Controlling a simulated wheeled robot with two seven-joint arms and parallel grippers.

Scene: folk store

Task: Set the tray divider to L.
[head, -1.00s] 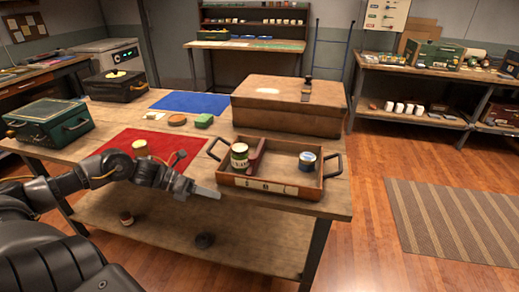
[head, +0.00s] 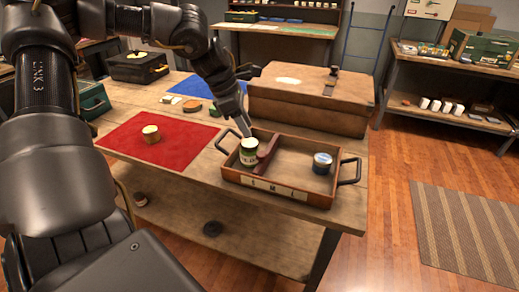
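The wooden tray (head: 322,201) stands at the table's front right, with a dark handle at each end and a pale lettered strip (head: 276,190) on its front wall; the letters are hard to read. The red-brown divider (head: 266,151) stands across the tray, left of its middle, its front end near the strip's left letter. A green-and-white can (head: 249,155) is left of the divider, a blue can (head: 322,163) right of it. My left gripper (head: 244,126) points down just above and behind the green can, by the tray's back left corner; its finger gap is not clear. My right gripper is out of view.
A large brown case (head: 310,102) stands close behind the tray. A red mat (head: 170,150) with a small can (head: 151,134) lies to the left. My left arm covers the left side.

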